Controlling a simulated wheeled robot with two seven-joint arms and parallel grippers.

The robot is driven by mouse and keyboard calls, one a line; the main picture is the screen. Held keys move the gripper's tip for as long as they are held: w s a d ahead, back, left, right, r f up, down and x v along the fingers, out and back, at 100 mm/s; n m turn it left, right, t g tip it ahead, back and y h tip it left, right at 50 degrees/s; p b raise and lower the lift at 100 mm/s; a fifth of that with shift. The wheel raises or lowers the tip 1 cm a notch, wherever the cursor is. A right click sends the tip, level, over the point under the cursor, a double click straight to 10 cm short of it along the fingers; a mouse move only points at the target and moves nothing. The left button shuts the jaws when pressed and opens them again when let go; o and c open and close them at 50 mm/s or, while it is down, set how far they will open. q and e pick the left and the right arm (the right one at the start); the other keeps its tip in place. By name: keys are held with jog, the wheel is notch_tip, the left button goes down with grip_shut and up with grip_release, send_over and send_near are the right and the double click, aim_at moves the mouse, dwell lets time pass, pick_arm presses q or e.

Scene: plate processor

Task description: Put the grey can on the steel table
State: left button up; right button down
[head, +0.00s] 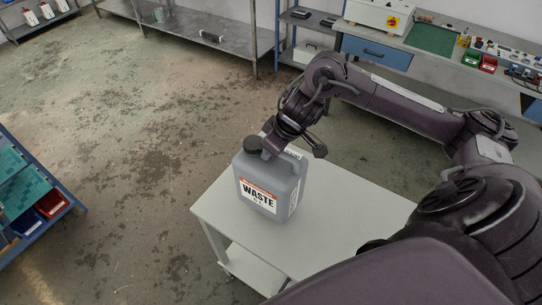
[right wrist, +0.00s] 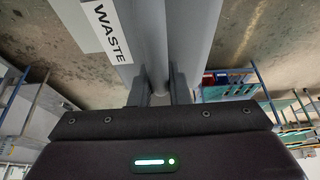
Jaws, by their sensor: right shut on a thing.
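The grey can (head: 268,186) has a black cap and a white and orange "WASTE" label. It is upright over the left part of a pale table (head: 325,235); I cannot tell if its base touches the top. My right gripper (head: 270,152) is shut on the can's top handle. In the right wrist view the two fingers (right wrist: 160,85) close on the grey can (right wrist: 185,30), with its label at the upper left. A long steel table (head: 215,35) with a lower shelf stands at the back. My left gripper is not in view.
A workbench (head: 365,48) with trays and tools stands at the back right. A blue rack (head: 30,205) is at the left. The floor (head: 130,120) between is clear.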

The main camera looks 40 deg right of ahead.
aim_at(271, 161)
jog(key=shift+f, duration=2.15)
jog(key=c, duration=1.4)
grip_release()
jog(key=shift+f, duration=0.15)
jog(key=shift+o, duration=0.2)
jog(key=b+v, duration=0.2)
jog(key=v, duration=1)
jog(key=shift+s+a, duration=0.1)
